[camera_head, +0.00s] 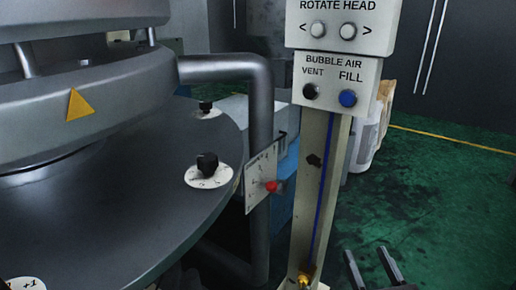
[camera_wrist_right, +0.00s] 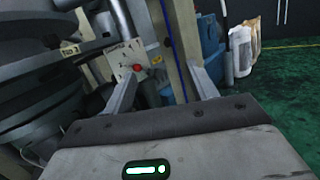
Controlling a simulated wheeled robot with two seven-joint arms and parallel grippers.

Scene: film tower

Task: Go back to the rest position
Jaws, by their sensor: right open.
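My right gripper (camera_head: 372,268) shows at the bottom of the head view, right of the cream post. Its two fingers are apart with nothing between them. In the right wrist view the gripper (camera_wrist_right: 160,85) also shows two spread fingers, with the post and a small panel with a red button beyond them. My left gripper is not in the head view.
A cream post (camera_head: 319,190) carries a button box (camera_head: 335,82). A panel with a red knob (camera_head: 262,180) stands beside a grey pipe (camera_head: 258,110). A large round machine table (camera_head: 150,215) with black knobs fills the left. Green floor (camera_head: 440,200) is clear at right.

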